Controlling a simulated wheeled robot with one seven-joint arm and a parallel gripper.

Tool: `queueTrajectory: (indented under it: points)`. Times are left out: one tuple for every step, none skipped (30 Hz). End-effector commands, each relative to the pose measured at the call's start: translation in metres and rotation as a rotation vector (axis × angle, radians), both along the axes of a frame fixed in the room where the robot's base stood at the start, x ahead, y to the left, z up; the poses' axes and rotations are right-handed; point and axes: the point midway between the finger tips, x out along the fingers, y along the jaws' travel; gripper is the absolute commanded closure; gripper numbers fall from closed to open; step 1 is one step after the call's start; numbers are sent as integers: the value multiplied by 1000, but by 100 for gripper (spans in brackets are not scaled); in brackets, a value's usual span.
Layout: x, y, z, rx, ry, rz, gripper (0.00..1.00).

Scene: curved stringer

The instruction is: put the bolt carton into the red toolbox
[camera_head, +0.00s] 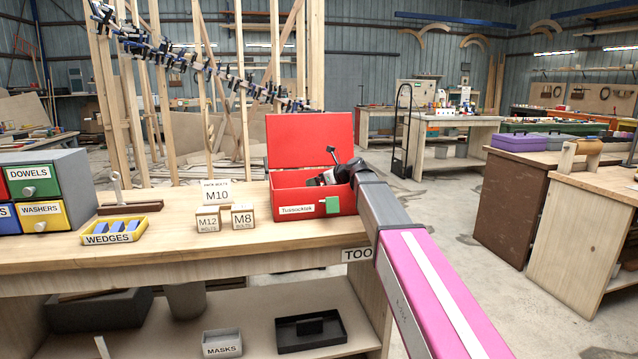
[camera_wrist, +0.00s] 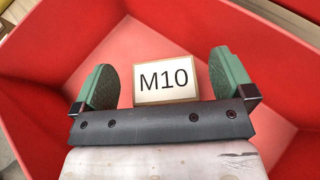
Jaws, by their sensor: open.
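The red toolbox (camera_head: 290,205) stands on the workbench with its lid raised at the back. A small carton with a white M10 face (camera_wrist: 167,81) is inside the red walls in the wrist view. My gripper (camera_wrist: 164,80) is open around it, with a green-padded finger on each side and a gap to both. I cannot tell whether the carton rests flat on the toolbox floor. In the head view my gripper reaches into the toolbox from the right, and its fingers and the carton are hidden by the walls and my wrist.
An M12 carton (camera_head: 208,219) and an M8 carton (camera_head: 242,216) stand left of the toolbox, before a white M10 sign (camera_head: 216,192). A yellow wedges tray (camera_head: 114,240) and a drawer unit (camera_head: 60,170) are farther left. The raised lid (camera_head: 310,140) stands behind my gripper.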

Motion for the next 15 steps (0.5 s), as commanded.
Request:
queueTrajectory:
  points:
    - [0, 0, 5, 0, -1, 0, 0]
    - [0, 0, 9, 0, -1, 0, 0]
    - [-4, -5, 11, 0, -2, -1, 0]
    - [-7, -10, 12, 0, 0, -1, 0]
    - [-10, -15, 14, 0, 0, -1, 0]
    - [-14, -21, 17, 0, -1, -2, 0]
    - [-17, -27, 20, 1, -1, -2, 0]
    - [-19, -32, 22, 0, -1, -2, 0]
    - [-23, -39, 26, 0, -1, -2, 0]
    - [-26, -44, 28, 0, -2, -1, 0]
    - [-29, -49, 31, 0, -2, -1, 0]
    - [-33, -56, 34, -1, -1, -1, 0]
    - [-35, -61, 36, 0, -1, -2, 0]
    - [-38, -65, 38, 0, -1, -2, 0]
    - [-40, -70, 40, 0, -1, -2, 0]
